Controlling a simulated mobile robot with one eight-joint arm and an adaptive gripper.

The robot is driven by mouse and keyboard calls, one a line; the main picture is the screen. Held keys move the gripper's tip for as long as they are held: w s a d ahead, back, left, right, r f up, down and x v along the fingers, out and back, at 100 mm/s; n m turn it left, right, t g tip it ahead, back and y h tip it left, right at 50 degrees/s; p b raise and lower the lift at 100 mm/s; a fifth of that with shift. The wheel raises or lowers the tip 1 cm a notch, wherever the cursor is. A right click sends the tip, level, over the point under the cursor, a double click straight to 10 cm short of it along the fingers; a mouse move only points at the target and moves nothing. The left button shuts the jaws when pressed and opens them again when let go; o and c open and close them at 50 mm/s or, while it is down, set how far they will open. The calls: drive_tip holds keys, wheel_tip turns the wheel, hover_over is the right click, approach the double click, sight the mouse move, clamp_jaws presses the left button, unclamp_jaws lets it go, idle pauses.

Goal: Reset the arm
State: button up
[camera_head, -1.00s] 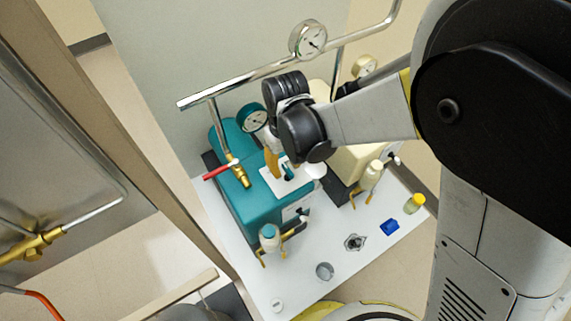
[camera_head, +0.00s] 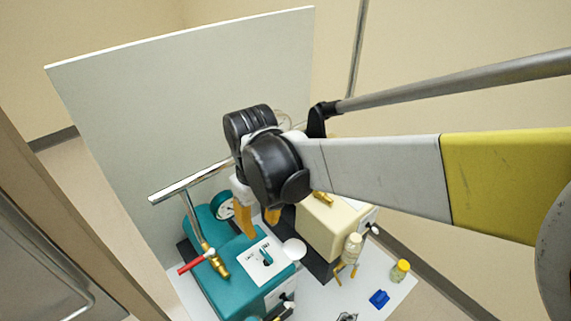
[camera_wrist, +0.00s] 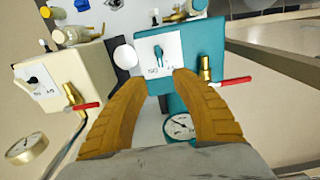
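My gripper (camera_head: 258,221) hangs from my black wrist above the teal machine (camera_head: 212,283) in the head view. In the wrist view, its two orange fingers (camera_wrist: 159,82) are spread apart with nothing between them. The panel also shows in the head view (camera_head: 262,262), below and right of the fingers. The fingers look apart from the machine, though the exact gap is hard to tell.
A cream machine (camera_head: 326,230) stands to the right. A pipe (camera_head: 190,180), a gauge (camera_head: 222,205) and a red-handled valve (camera_head: 210,262) are near the gripper. A grey panel (camera_head: 150,110) rises behind. A yellow-capped jar (camera_head: 400,270) and blue item (camera_head: 379,299) lie at the right.

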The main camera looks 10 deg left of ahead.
drive_tip(key=shift+r, duration=0.1)
drive_tip(key=w+d+r+m+t+y+b, duration=0.1)
drive_tip(key=d+r+m+t, duration=0.1)
drive_tip(key=d, duration=0.7)
drive_tip(key=w+d+r+m+t+b, duration=0.1)
drive_tip(key=d+m+b, duration=0.15)
drive_tip(key=d, duration=0.55)
drive_tip(key=s+d+f+m+t+h+b, duration=0.1)
drive_tip(key=s+d+m+t, duration=0.15)
drive_tip(key=d, duration=0.55)
drive_tip(key=s+d+f+m+t+b, duration=0.1)
drive_tip(key=s+d+m+t, duration=0.15)
drive_tip(key=d, duration=0.65)
drive_tip(key=n+g+p, duration=0.8)
drive_tip(key=n, duration=0.2)
hover_over(266, 254)
wheel_tip(266, 254, down, 3)
wheel_tip(266, 254, down, 10)
drive_tip(key=b, duration=0.3)
